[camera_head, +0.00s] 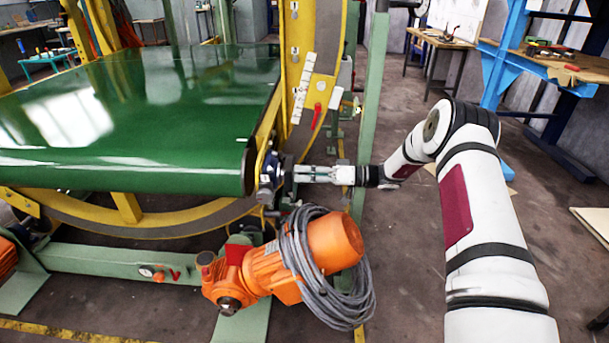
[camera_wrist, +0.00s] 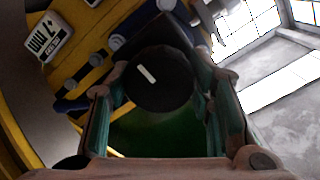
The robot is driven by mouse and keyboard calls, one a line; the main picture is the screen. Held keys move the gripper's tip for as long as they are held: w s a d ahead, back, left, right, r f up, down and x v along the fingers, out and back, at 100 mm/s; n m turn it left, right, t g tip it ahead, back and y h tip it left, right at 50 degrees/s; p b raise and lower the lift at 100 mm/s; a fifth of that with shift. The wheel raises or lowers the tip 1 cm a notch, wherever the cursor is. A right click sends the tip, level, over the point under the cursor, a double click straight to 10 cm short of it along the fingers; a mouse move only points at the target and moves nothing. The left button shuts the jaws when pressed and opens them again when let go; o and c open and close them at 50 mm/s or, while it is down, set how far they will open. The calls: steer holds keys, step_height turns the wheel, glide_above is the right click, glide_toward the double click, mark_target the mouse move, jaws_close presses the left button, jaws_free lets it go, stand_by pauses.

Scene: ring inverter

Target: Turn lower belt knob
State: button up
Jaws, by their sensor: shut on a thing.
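The lower belt knob (camera_wrist: 158,88) is a dark round knob with a white line mark on its face, seen between my gripper's fingers in the wrist view. The mark slants down to the right. In the head view the dark knob (camera_head: 286,176) sits at the right end of the green belt's front roller and is partly hidden by the fingers. My gripper (camera_head: 297,174) reaches it from the right, roughly level, and is shut on it. In the wrist view the gripper (camera_wrist: 163,95) has one finger on each side of the knob.
The green belt (camera_head: 150,110) fills the left, inside a large yellow ring frame (camera_head: 318,75). An orange motor (camera_head: 290,265) with coiled grey cable (camera_head: 335,285) stands just below my gripper. A green post (camera_head: 373,90) rises close behind my wrist. Bare floor lies to the right.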

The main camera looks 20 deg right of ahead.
steer(key=m+b, duration=0.1)
steer(key=m, duration=0.7)
steer(key=shift+m, duration=0.4)
steer(key=m, duration=0.8)
steer(key=m+p, duration=0.1)
steer(key=m, duration=0.3)
steer(key=shift+m, duration=0.3)
steer(key=m, duration=0.4)
steer(key=shift+m, duration=0.3)
steer(key=m, duration=0.4)
steer(key=shift+p, duration=0.4)
steer(key=shift+m, duration=2)
